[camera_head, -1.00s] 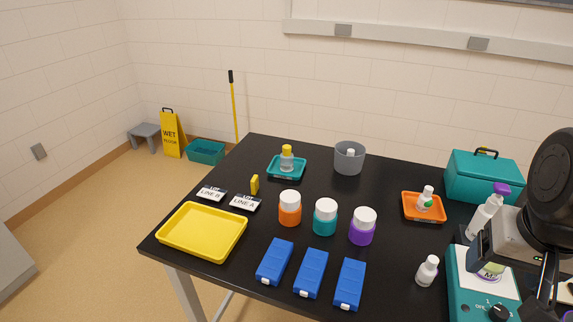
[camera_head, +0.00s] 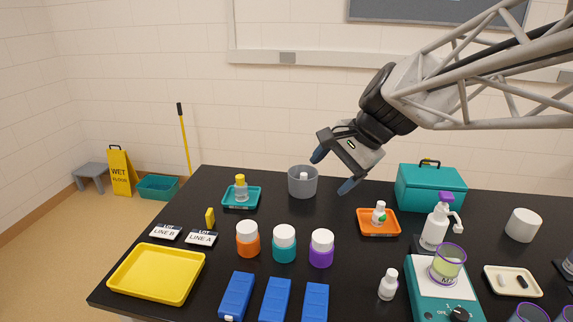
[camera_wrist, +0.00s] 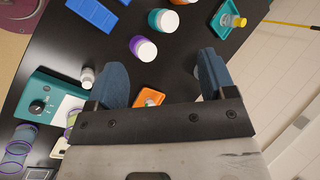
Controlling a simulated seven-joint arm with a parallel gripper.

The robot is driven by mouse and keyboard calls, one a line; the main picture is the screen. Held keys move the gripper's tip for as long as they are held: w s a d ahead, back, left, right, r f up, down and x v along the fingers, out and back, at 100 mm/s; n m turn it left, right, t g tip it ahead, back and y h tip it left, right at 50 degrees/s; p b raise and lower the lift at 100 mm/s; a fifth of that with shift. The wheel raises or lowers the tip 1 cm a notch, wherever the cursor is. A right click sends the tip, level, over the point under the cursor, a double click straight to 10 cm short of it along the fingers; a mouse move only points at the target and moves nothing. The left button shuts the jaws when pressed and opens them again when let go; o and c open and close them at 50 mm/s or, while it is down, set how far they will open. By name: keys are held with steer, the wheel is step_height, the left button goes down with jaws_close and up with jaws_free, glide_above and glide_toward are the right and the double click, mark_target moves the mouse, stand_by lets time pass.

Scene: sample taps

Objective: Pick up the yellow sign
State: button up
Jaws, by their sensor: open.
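The yellow wet floor sign (camera_head: 122,172) stands upright on the floor at the far left in the head view, beyond the table, with a dark handle on top and dark lettering. I do not see it in the wrist view. My gripper (camera_head: 332,172) is open and empty, in the air above the back middle of the table, far to the right of the sign. In the wrist view its two blue fingers (camera_wrist: 161,72) are spread apart, with the tabletop below them.
A grey stool (camera_head: 90,176) and a teal bin (camera_head: 158,187) flank the sign, with a yellow-handled pole (camera_head: 185,140) nearby. The black table (camera_head: 200,270) carries a yellow tray (camera_head: 158,274), bottles, jars, blue boxes and a teal case (camera_head: 431,188).

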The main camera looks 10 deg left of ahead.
steer(key=w+a+m+g+y, duration=0.1)
steer(key=w+a+m+y, duration=0.1)
steer(key=w+a, duration=0.5)
steer(key=w+a+m+y, duration=0.25)
steer(key=w+a, duration=0.25)
steer(key=a, duration=0.5)
steer(key=m+g+y, duration=0.1)
steer(key=m+y, duration=0.2)
steer(key=m, duration=0.3)
glide_above(211, 212)
steer(key=d, duration=0.5)
step_height(211, 212, down, 5)
steer(key=shift+n, duration=0.25)
steer(key=f, duration=2.4)
steer(key=shift+w+a+f, duration=0.15)
steer(key=shift+w+f, duration=0.05)
steer(key=shift+w, duration=0.15)
steer(key=shift+a, duration=0.1)
steer(key=shift+x, duration=1.15)
steer(key=shift+a+f, duration=0.15)
steer(key=shift+x, duration=2.45)
steer(key=shift+s, duration=0.1)
steer(key=shift+c, duration=0.4)
